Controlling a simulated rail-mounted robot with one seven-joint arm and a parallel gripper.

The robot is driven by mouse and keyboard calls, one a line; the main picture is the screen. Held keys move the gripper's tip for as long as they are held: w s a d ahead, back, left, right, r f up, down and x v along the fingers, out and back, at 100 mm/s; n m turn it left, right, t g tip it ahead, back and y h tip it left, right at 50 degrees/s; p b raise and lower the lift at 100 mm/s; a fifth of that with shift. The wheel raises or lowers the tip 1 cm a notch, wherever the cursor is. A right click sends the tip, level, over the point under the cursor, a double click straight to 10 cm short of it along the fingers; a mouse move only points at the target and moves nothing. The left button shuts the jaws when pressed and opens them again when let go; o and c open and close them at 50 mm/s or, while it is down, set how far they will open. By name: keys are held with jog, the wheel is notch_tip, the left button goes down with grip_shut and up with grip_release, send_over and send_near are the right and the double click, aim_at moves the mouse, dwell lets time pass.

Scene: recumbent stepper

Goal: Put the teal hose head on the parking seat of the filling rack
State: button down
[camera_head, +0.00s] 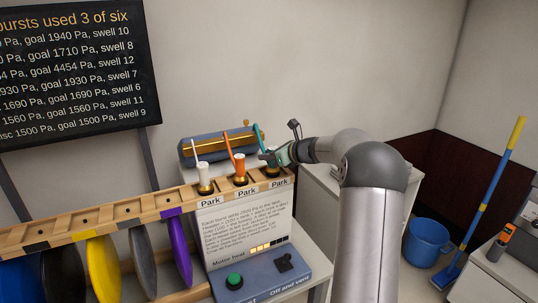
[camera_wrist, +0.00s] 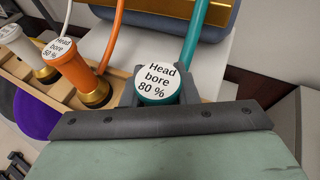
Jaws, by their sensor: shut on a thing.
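The teal hose head (camera_wrist: 157,97) has a white cap reading "Head bore 80 %" and sits between the dark fingers of my gripper (camera_head: 271,158). Its teal hose (camera_head: 258,140) runs up and back. My gripper is shut on it at the right end of the wooden filling rack (camera_head: 150,213), by the rightmost of three spots labelled "Park". A brass seat shows there just below the gripper (camera_head: 273,172). Whether the head touches this seat is hidden by the gripper.
The white head (camera_head: 203,172) and orange head (camera_head: 239,163) stand upright in the left and middle brass parking seats. A brass cylinder (camera_head: 215,145) lies behind the rack. Coloured discs, including a purple one (camera_head: 180,247), hang below. A panel with a green button (camera_head: 235,280) is in front.

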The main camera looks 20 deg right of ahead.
jog(key=shift+f, duration=0.1)
jog(key=c, duration=1.1)
grip_release()
